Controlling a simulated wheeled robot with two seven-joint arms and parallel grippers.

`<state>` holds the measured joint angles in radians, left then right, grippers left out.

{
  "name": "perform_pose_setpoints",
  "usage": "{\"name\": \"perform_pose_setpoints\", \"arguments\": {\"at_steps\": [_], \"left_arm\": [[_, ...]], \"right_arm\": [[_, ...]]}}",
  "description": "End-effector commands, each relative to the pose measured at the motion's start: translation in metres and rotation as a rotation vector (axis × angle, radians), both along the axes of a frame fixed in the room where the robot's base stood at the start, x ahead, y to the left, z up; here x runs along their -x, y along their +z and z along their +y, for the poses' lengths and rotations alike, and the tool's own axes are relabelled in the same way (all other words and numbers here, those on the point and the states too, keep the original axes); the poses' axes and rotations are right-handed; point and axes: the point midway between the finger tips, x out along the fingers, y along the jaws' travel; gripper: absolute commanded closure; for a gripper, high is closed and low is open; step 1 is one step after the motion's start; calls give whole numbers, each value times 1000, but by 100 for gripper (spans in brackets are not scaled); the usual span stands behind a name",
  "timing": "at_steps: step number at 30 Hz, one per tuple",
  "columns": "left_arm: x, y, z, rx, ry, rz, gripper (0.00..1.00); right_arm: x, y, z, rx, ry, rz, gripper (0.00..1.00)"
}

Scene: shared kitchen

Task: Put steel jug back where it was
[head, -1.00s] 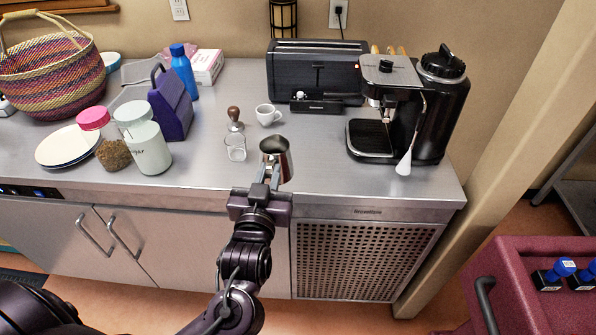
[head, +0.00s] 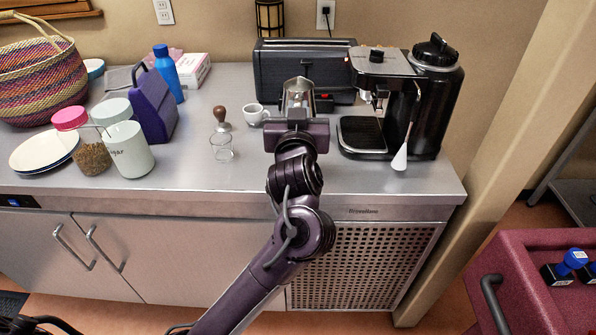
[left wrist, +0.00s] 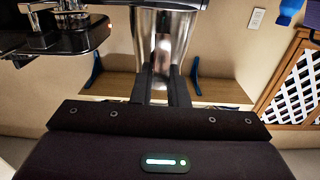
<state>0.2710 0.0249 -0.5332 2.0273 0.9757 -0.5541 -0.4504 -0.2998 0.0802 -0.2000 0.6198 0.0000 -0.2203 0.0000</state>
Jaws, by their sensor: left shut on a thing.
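My left gripper (head: 297,116) is shut on the steel jug (head: 298,91). It holds the jug in front of the dark toaster-like appliance, to the left of the espresso machine (head: 384,100). The gripper hides the jug's lower part, and whether the jug touches the counter cannot be told from the head view. In the left wrist view the shiny jug (left wrist: 168,38) stands between the fingers (left wrist: 165,88), its top cut off by the frame edge. My right gripper is not in view.
A white cup (head: 254,114), a wooden-handled tamper (head: 221,120) and a small glass (head: 221,150) stand left of the gripper. The dark appliance (head: 270,72) stands behind the jug. Jars (head: 130,150) stand further left.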

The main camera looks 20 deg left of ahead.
Motion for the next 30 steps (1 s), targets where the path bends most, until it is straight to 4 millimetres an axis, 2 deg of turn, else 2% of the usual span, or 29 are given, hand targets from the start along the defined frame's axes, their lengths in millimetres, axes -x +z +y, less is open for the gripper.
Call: {"name": "perform_pose_setpoints", "arguments": {"at_steps": [1,6,12,19,25,30], "left_arm": [[0,-15,1,-7,0,4,100],[0,-58,0,-6,0,2,100],[1,-97,0,-2,-2,-1,100],[0,-116,0,-2,-1,-3,100],[0,-144,0,-2,-1,-2,100],[1,-153,0,1,-1,-5,100]], "right_arm": [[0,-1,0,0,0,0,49],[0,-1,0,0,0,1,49],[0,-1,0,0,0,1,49],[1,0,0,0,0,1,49],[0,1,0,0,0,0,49],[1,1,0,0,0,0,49]]}}
